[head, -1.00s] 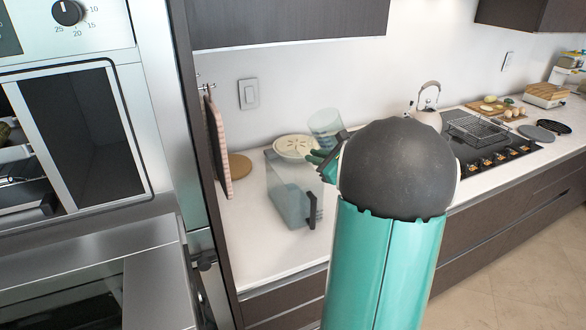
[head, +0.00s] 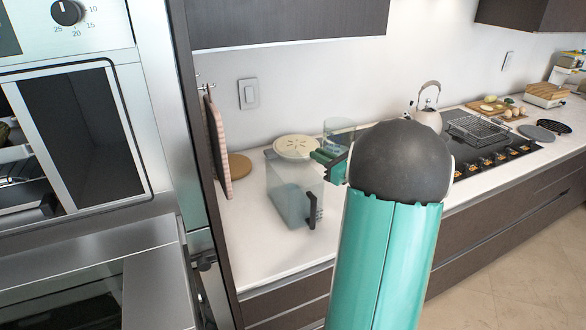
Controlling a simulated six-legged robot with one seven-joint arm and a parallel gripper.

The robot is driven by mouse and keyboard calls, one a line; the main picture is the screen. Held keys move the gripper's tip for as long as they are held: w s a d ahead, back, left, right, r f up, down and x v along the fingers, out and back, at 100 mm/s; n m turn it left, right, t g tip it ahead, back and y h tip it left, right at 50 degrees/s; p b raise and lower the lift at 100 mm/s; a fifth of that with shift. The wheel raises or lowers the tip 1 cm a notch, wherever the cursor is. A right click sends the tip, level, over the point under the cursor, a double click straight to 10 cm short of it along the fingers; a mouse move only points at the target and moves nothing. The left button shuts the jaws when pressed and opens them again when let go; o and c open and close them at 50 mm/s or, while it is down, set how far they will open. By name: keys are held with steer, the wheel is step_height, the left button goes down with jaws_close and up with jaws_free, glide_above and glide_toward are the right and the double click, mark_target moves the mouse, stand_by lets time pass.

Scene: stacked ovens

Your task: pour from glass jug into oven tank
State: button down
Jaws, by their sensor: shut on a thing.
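The clear glass jug (head: 339,129) shows just left of my arm's dark round joint, and its lower part is partly covered by my green gripper (head: 325,160). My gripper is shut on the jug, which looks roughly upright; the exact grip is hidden. A clear box-shaped tank with a black handle (head: 293,185), likely the oven tank, stands on the white counter left of my gripper. It seems to hold blue-grey liquid in its lower part. The jug is at the upper right of the tank in the picture.
A round cream slotted disc (head: 297,147) is behind the tank. The stacked ovens (head: 80,150) fill the left. A kettle (head: 428,117) and a hob (head: 495,150) are to the right.

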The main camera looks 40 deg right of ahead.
mark_target(322, 139)
steer(key=shift+r, duration=0.15)
steer(key=shift+r, duration=2.45)
